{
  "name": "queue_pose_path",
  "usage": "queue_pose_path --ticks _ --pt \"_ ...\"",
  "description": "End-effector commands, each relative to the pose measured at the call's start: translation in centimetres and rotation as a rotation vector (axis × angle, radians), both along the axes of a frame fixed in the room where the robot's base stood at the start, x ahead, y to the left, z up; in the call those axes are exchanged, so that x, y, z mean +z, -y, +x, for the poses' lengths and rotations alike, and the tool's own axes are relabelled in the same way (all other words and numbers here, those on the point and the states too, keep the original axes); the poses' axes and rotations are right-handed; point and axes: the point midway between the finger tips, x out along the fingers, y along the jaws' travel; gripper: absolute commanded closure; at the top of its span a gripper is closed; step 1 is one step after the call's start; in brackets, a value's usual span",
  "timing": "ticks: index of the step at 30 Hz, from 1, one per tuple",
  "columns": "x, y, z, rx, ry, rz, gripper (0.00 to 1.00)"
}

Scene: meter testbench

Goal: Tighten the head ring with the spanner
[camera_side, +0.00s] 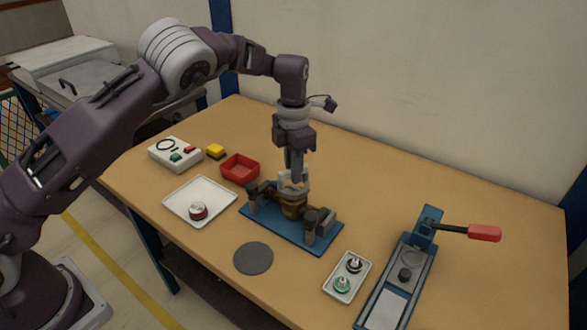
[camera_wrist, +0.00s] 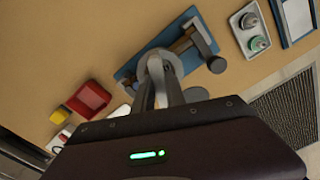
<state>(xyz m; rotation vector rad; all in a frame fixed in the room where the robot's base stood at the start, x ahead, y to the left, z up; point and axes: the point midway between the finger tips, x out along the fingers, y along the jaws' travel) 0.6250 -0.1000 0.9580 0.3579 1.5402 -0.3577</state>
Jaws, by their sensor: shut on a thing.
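My gripper (camera_side: 294,172) points straight down over the blue fixture (camera_side: 262,228) and is shut on the spanner (camera_side: 287,178), a light grey tool. In the wrist view the spanner (camera_wrist: 152,62) shows as a curved grey piece at my fingertips, over the fixture (camera_wrist: 126,72). Below it the brass-brown meter body (camera_side: 292,208) stands upright between the fixture's dark clamps. The spanner is at the top of the meter body, where the head ring sits. My fingers and the spanner largely hide the ring, so I cannot tell how the spanner engages it.
A white tray (camera_side: 180,205) with a red-and-dark round part, a red bin (camera_side: 240,167), a yellow block (camera_side: 216,152) and a control box (camera_side: 174,153) lie left. A dark disc (camera_side: 253,258) lies in front. A small tray (camera_side: 346,288) and a red-handled lever press (camera_side: 410,262) stand right.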

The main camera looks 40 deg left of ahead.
Motion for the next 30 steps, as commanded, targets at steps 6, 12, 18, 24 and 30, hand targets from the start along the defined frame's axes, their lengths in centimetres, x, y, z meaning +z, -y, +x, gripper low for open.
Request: queue_pose_path --ticks 6,12,18,24,30 --pt "-0.5 0.0 0.0 0.0 0.0 0.0 1.0" --pt "-1.0 0.0 0.0 0.001 0.0 -0.001 1.0" --pt "-1.3 0.0 0.0 0.001 0.0 -0.001 1.0" --pt "-1.3 0.0 0.0 0.0 0.001 0.0 1.0" --pt "-1.3 0.0 0.0 0.0 0.001 0.0 1.0"
